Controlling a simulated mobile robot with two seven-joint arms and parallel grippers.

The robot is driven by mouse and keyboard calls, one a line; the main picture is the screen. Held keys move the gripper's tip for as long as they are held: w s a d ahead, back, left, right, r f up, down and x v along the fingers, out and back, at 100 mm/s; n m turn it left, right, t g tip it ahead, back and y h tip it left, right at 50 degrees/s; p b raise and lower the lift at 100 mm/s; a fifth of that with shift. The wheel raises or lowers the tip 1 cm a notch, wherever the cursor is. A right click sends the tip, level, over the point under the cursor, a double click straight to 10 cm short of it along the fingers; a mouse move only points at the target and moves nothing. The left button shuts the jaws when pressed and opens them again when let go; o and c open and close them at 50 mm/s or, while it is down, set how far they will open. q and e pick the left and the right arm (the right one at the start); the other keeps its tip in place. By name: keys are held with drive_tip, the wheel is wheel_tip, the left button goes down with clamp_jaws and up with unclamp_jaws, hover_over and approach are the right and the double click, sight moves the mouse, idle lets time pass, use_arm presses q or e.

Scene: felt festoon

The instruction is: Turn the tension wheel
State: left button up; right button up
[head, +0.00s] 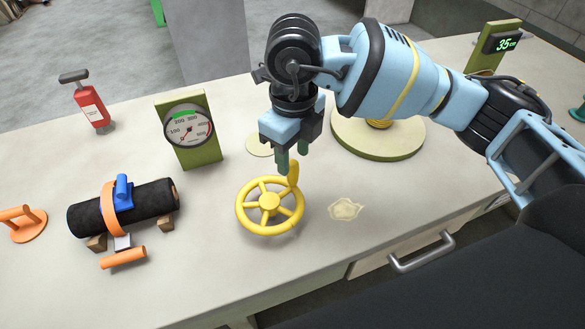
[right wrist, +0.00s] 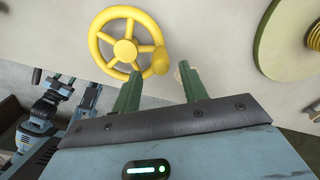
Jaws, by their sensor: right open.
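The yellow tension wheel (head: 270,204) stands on the worktop in the middle of the head view, with spokes, a hub and an upright handle knob (head: 293,173) on its rim. It also shows in the right wrist view (right wrist: 126,42). My right gripper (head: 292,166) is above the far right side of the wheel, with its fingers pointing down close to the knob. In the right wrist view the two green fingers (right wrist: 158,88) are apart with nothing between them, and the knob is just beyond them. Whether a finger touches it I cannot tell. My left gripper is not in the head view.
A dial gauge (head: 188,127) on a green plate stands behind left. A black felt roll (head: 124,207) with an orange strap lies left, near a red extinguisher-like bottle (head: 89,105). A round green base (head: 378,142) and a display reading 35 (head: 503,43) stand right.

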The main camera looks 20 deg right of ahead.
sight(293, 172)
wheel_tip(293, 172, down, 6)
drive_tip(key=shift+w+r, duration=0.1)
idle(0.4)
clamp_jaws()
